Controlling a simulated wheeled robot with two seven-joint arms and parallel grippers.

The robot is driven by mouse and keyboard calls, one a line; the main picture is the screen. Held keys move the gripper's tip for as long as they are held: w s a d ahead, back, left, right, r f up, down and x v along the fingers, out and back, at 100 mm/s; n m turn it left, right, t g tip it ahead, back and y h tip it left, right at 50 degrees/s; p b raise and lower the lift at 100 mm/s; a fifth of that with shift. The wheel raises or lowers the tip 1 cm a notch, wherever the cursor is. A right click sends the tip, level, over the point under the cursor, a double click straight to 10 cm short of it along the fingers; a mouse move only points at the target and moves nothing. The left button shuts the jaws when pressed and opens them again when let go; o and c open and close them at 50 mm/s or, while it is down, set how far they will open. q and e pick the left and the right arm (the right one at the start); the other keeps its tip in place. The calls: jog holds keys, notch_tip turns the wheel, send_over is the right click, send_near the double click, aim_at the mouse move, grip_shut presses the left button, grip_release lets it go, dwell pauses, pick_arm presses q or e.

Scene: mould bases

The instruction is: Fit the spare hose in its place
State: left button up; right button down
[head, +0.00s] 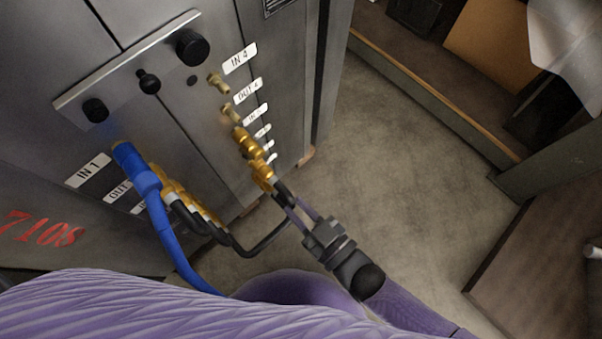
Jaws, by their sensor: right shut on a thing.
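A grey metal mould base (150,70) stands at the left with two rows of labelled ports. My right gripper (292,207) is shut on a black hose (272,238) just behind a brass fitting, near the lower end of the right row. The hose loops back to the lower left. From this view I cannot tell whether its end is seated in a port. Bare brass nipples show at IN 4 (217,84) and OUT 4 (230,113). Brass couplings (248,143) fill ports below them. My left gripper is out of view.
A blue hose (152,200) is plugged in near the IN 1 label, beside several brass-ended black hoses (205,215). Black knobs (192,47) stick out from the plate above. The floor (400,170) to the right is clear up to a low ledge.

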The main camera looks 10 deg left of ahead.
jog(key=shift+w+a, duration=0.3)
jog(key=shift+a, duration=0.1)
jog(key=shift+w+a, duration=0.3)
jog(key=shift+a, duration=0.1)
dwell(0.4)
jog(key=shift+w+a, duration=0.3)
jog(key=shift+a, duration=0.05)
jog(key=shift+c, duration=0.5)
grip_release()
jog(key=shift+s, duration=0.1)
